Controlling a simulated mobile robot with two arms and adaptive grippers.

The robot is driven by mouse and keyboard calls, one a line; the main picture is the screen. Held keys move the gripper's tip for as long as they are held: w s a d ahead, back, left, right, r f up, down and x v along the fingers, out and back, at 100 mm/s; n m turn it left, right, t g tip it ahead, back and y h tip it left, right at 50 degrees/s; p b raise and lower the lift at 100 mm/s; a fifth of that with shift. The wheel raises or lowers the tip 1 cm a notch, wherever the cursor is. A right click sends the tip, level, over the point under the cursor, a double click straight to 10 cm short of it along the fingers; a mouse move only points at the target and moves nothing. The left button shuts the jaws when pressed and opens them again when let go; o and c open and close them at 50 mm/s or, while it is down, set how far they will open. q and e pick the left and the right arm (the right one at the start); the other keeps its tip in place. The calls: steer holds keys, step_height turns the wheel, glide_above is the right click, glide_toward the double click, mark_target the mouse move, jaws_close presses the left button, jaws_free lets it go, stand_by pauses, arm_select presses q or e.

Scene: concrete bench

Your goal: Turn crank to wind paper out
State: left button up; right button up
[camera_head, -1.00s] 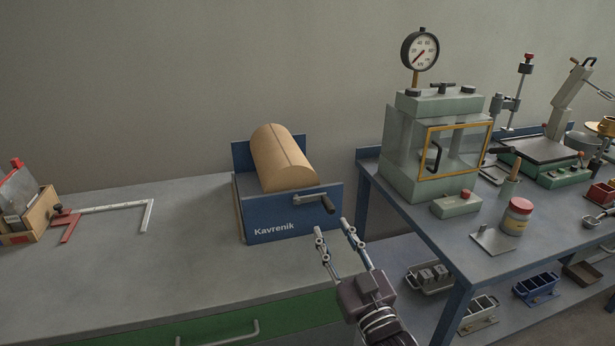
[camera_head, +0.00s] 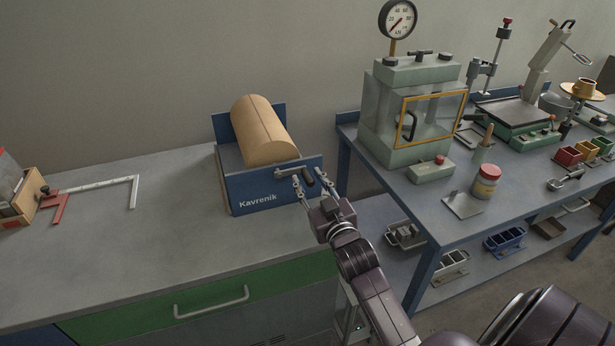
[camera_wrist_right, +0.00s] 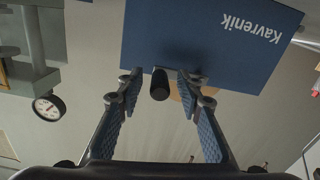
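The blue Kavrenik paper dispenser (camera_head: 240,193) stands on the grey bench and carries a large brown paper roll (camera_head: 262,130). Its crank (camera_head: 289,172) is on the front face, with a dark handle (camera_head: 308,175) at its right end. My right gripper (camera_head: 303,184) is at the handle, its fingers spread. In the right wrist view the dark handle (camera_wrist_right: 160,84) lies between the two open fingertips (camera_wrist_right: 158,80), with a gap on each side. The dispenser's blue front (camera_wrist_right: 190,40) appears inverted there. My left gripper is not in view.
A blue side table (camera_head: 420,205) to the right holds a green press (camera_head: 410,115), a red-lidded jar (camera_head: 486,181) and other equipment. The bench in front of the dispenser is clear.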

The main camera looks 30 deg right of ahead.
steer(key=shift+w+d, duration=0.1)
steer(key=shift+w, duration=0.4)
jaws_close()
